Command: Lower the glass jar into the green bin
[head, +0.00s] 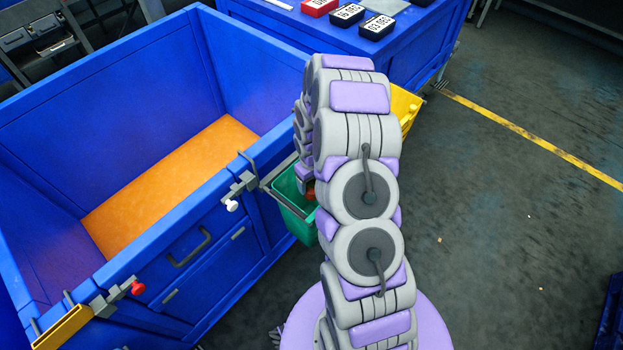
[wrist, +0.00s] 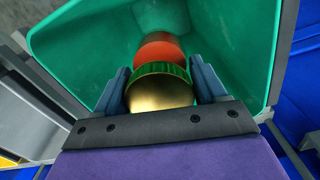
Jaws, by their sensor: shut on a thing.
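The green bin (head: 290,205) hangs on the side of the blue cart, partly hidden behind my arm in the head view. In the wrist view the green bin (wrist: 235,45) fills most of the picture, and I look down into it. The glass jar (wrist: 160,88) has a gold lid and reddish contents. My gripper (wrist: 163,88) is shut on the jar near its lid, with a blue-grey finger on each side. The jar points into the bin's opening. In the head view only a small reddish bit of it (head: 311,194) shows beside my arm. I cannot tell whether it touches the bin's bottom.
The large blue cart (head: 95,75) with an orange floor stands at left. Clamps (head: 235,190) sit on its near rim. A yellow bin (head: 405,105) is behind my arm. A blue table with black and red boxes (head: 348,14) stands at the back. The floor at right is mostly clear.

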